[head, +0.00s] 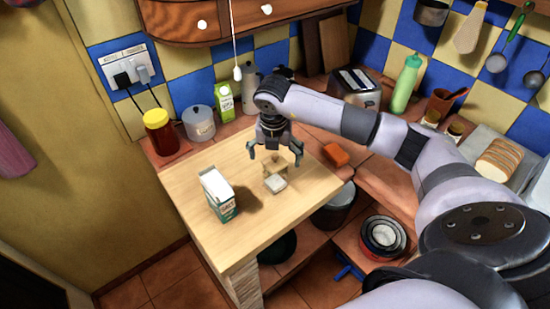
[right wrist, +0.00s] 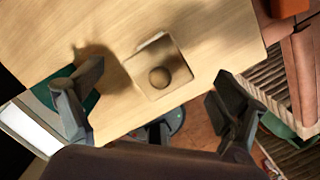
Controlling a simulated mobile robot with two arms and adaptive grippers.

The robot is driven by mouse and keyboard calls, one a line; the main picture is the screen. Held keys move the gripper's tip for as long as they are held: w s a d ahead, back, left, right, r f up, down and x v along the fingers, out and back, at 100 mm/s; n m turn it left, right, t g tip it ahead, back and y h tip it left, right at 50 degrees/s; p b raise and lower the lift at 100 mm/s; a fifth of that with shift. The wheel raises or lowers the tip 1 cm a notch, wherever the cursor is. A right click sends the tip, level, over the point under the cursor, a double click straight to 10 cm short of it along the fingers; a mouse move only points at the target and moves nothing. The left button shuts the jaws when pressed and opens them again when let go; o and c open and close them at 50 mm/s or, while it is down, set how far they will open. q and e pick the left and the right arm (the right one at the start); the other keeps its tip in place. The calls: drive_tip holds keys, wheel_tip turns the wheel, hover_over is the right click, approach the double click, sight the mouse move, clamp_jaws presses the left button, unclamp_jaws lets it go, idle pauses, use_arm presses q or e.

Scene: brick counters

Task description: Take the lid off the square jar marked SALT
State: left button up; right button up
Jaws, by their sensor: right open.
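A small square jar (head: 275,184) with a pale front stands on the wooden tabletop; I cannot read its marking. Its square wooden lid (right wrist: 172,59) with a round knob (right wrist: 158,77) shows from above in the right wrist view and appears to sit on the jar. My right gripper (head: 275,158) is open, pointing down over the jar. In the right wrist view its two fingers (right wrist: 158,80) stand apart on either side of the lid, with nothing between them in their grasp. My left gripper is not in view.
A white and green carton (head: 218,196) stands on the tabletop (head: 190,185) left of the jar. An orange block (head: 335,154) lies to the right.

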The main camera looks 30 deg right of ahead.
drive_tip(key=shift+f, duration=0.25)
drive_tip(key=shift+c, duration=0.6)
